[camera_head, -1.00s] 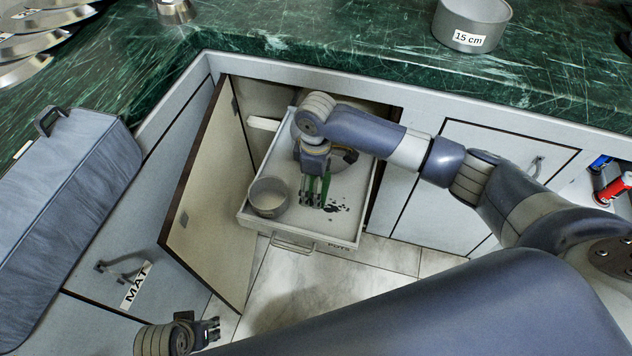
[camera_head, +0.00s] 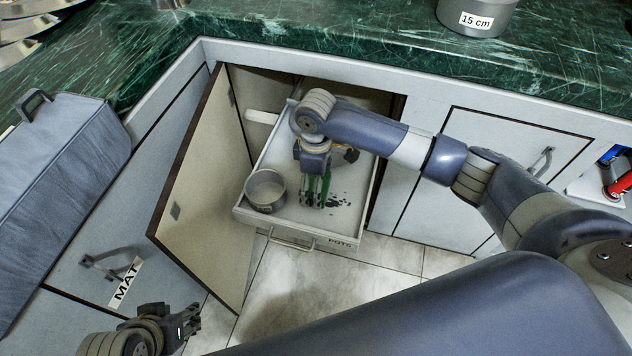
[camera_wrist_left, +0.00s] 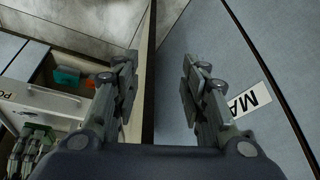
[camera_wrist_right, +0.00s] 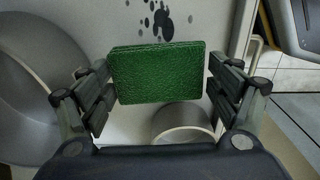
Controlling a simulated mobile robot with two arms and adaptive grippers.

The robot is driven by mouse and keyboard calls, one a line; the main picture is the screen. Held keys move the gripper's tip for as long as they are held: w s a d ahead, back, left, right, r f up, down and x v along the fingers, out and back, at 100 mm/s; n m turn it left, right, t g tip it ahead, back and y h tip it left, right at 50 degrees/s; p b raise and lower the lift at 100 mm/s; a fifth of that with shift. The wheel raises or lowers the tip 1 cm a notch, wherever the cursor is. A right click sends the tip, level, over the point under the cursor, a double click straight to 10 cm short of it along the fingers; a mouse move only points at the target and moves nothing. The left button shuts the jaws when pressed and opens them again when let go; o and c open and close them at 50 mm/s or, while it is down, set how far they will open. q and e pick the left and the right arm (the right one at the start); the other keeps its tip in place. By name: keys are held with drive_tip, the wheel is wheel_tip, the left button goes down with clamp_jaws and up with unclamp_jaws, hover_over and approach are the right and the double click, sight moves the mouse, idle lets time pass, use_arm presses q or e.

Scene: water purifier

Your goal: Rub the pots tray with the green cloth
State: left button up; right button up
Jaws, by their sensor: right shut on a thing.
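The pots tray (camera_head: 345,222) is a pulled-out pale drawer labelled POTS, with dark stains (camera_head: 338,202) on its floor. My right gripper (camera_head: 314,204) points down into it, left of the stains. It is shut on the green cloth (camera_wrist_right: 157,72), a flat textured block between its fingers; a green edge (camera_head: 327,186) shows in the head view. I cannot tell whether the cloth touches the tray floor. A grey pot (camera_head: 266,190) stands in the tray's front left corner. My left gripper (camera_head: 193,322) is open and empty, low at the left, with its fingers apart in the left wrist view (camera_wrist_left: 158,85).
An open cabinet door (camera_head: 205,190) stands left of the tray. A drawer labelled MAT (camera_head: 125,281) and a blue-grey padded case (camera_head: 60,200) are farther left. A 15 cm pot (camera_head: 475,14) stands on the green counter (camera_head: 330,45). The right wrist view shows two round vessels beside the cloth.

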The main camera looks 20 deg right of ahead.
sight(186, 269)
drive_tip(key=shift+f+b, duration=0.65)
drive_tip(key=shift+b, duration=0.1)
use_arm(q)
drive_tip(key=shift+w+d+r+t+h, duration=0.15)
drive_tip(key=shift+w+d+r+t, duration=0.3)
drive_tip(key=shift+w, duration=0.65)
drive_tip(key=shift+w+d+r+t+h, duration=0.1)
drive_tip(key=shift+w+d+t, duration=0.15)
drive_tip(key=shift+w+t, duration=0.65)
drive_tip(key=shift+w+d+r+t+h, duration=0.2)
drive_tip(key=shift+w+d+t, duration=0.15)
drive_tip(key=shift+w, duration=0.95)
use_arm(e)
drive_tip(key=shift+f, duration=0.1)
use_arm(q)
drive_tip(key=shift+w+d+r+b, duration=0.15)
drive_tip(key=shift+w+r+b, duration=0.05)
drive_tip(key=shift+w+b, duration=0.15)
use_arm(e)
drive_tip(key=shift+f, duration=0.85)
use_arm(q)
drive_tip(key=shift+w+r+t, duration=0.25)
drive_tip(key=shift+t, duration=0.05)
use_arm(e)
drive_tip(key=shift+f, duration=0.2)
use_arm(q)
drive_tip(key=shift+s, duration=0.15)
